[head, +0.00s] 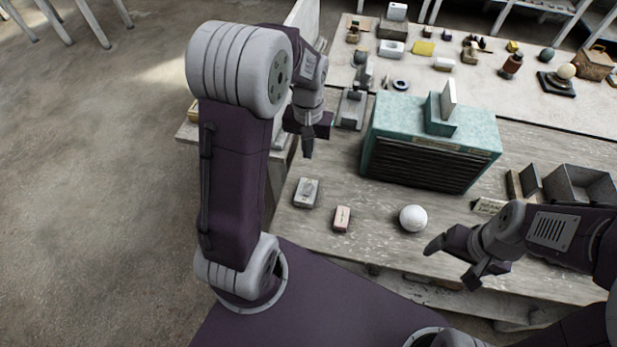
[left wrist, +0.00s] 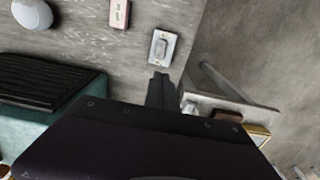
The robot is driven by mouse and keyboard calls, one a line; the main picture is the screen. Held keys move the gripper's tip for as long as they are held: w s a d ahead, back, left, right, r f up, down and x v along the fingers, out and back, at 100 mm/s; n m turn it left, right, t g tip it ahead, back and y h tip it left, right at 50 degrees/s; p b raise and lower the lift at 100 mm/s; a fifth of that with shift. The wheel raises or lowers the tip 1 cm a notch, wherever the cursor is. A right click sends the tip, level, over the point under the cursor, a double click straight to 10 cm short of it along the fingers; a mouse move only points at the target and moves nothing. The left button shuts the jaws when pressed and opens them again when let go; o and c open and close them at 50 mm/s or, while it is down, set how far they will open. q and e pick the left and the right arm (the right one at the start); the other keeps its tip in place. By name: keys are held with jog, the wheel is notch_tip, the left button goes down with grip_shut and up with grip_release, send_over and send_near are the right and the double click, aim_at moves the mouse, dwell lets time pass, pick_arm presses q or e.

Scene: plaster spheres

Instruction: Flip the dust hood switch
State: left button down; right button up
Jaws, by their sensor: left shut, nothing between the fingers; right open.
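The teal dust hood (head: 385,122) with a dark slatted front stands on the table; its slats also show in the left wrist view (left wrist: 45,82). A teal bracket with an upright white paddle (head: 449,97) sits on its top. A small grey plate with a raised toggle-like part (head: 306,192) lies on the table left of the hood, and also shows in the left wrist view (left wrist: 162,47). I cannot tell which one is the hood's switch. My left gripper (head: 308,148) is shut and empty, pointing down behind the grey plate, apart from it. My right gripper (head: 453,262) is open and empty near the front edge.
A pinkish labelled block (head: 342,218) and a white sphere (head: 413,218) lie in front of the hood. A grey open box (head: 582,186) stands at the right. The back table (head: 430,85) holds many small items. Bare tabletop lies between the block and sphere.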

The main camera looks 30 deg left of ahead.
pick_arm(q)
jog(key=shift+d, duration=0.1)
send_near(308, 184)
notch_tip(308, 184, down, 7)
jog(key=shift+w+r+p, duration=0.1)
jog(key=shift+p, duration=0.25)
jog(key=shift+f, duration=0.4)
jog(key=shift+r, duration=0.2)
